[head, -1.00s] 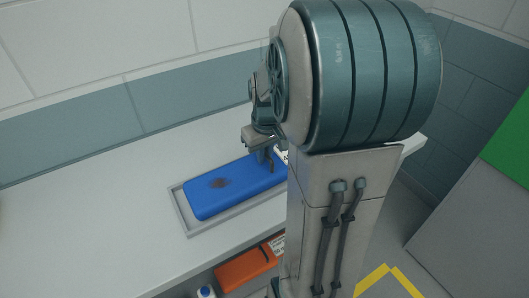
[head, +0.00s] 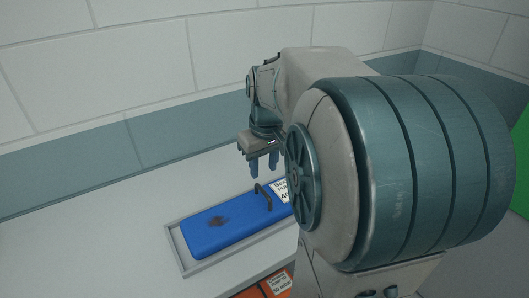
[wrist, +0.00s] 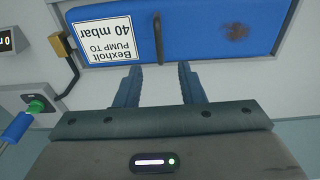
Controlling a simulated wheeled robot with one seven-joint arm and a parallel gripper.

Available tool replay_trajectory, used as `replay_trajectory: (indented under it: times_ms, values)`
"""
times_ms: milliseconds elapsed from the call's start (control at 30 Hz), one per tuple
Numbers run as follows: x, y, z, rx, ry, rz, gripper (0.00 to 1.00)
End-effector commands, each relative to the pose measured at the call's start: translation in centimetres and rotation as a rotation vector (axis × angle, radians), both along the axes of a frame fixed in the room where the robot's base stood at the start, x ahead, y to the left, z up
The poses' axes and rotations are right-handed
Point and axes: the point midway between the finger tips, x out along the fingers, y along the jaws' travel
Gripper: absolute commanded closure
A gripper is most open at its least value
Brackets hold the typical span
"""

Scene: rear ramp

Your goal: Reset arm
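My gripper (head: 262,164) hangs above the worktop, its two fingers apart with nothing between them. In the wrist view my gripper (wrist: 158,85) also shows two separated fingers, with clear space between the tips. A blue case (head: 222,228) with a dark handle (head: 264,195) lies below it in a shallow grey tray (head: 186,262). The case (wrist: 195,40) has a dark smudge and a white label (wrist: 108,42) reading "Bexholt PUMP TO 40 mbar". The gripper is apart from the handle. My arm hides the case's right end in the head view.
In the wrist view, a box with a green knob (wrist: 38,105), a blue-handled part (wrist: 18,128), a brass-coloured fitting with a black cable (wrist: 62,44) and a small display (wrist: 6,40) sit at the left. An orange labelled object (head: 276,284) lies below the worktop. The worktop's left is clear.

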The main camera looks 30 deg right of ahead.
Motion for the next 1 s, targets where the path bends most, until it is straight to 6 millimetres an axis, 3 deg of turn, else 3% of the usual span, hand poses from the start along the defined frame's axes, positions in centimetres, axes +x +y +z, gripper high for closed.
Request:
replay_trajectory:
  times_ms: [200, 533, 667, 800, 1000]
  values:
    - [-0.3, 0.0, 3.3, -0.001, -0.002, -0.001, 0.64]
    - [-0.7, 0.5, 3.9, 0.0, -0.003, 0.0, 0.64]
    - [-2.4, 3.3, 2.8, 0.0, -0.027, -0.002, 0.64]
    - [-5.7, 7.3, 0.5, 0.004, -0.071, -0.013, 0.64]
    - [-9.8, 10.9, -2.7, 0.015, -0.124, -0.033, 0.64]
